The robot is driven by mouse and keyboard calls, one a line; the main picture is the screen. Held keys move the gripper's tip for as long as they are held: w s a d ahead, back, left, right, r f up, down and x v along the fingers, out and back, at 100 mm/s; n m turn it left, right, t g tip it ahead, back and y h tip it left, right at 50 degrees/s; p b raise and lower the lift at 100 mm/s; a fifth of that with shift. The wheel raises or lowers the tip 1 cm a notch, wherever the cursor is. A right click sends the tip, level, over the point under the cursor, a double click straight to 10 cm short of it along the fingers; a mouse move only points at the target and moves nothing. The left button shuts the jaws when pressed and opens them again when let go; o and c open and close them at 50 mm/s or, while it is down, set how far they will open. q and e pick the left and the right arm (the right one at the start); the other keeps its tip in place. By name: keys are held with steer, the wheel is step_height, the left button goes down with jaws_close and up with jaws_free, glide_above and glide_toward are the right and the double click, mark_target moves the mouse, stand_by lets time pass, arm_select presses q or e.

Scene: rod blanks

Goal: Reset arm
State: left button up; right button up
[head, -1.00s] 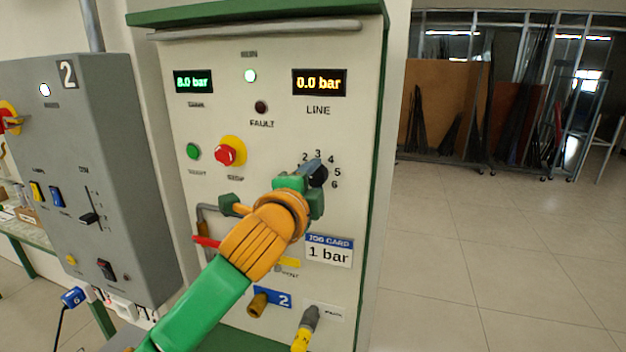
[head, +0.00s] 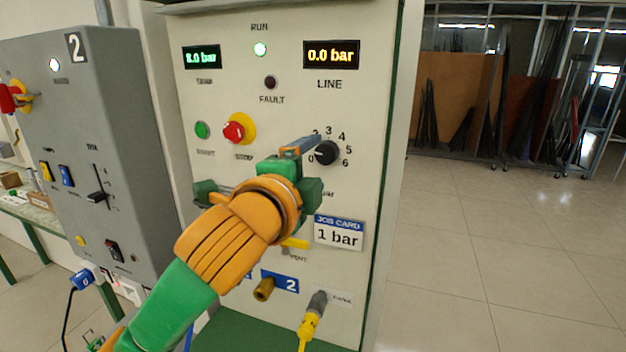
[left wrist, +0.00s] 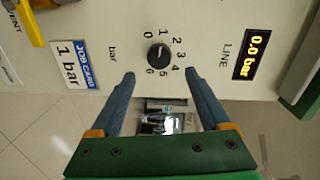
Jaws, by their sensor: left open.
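My left gripper (head: 301,146) is at the front of the pale control panel (head: 225,100), just left of the black rotary knob (head: 326,153) in the head view. In the left wrist view the two blue fingers of the gripper (left wrist: 159,76) are spread and empty. The knob (left wrist: 159,55) shows beyond the fingertips, between their lines and clear of them. Its dial is numbered 0 to 6; its exact setting is too small to read surely. The LINE display (head: 331,55) reads 0.0 bar. The job card (head: 338,233) reads 1 bar. My right gripper is not in view.
A red stop button (head: 234,132) and a green start button (head: 202,130) are left of the knob. A yellow vent handle (head: 294,243) and a yellow-ended hose plug (head: 310,325) are below. A grey panel marked 2 (head: 120,130) stands left. Open floor lies right.

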arm_select(q)
steer(key=shift+s, duration=0.4)
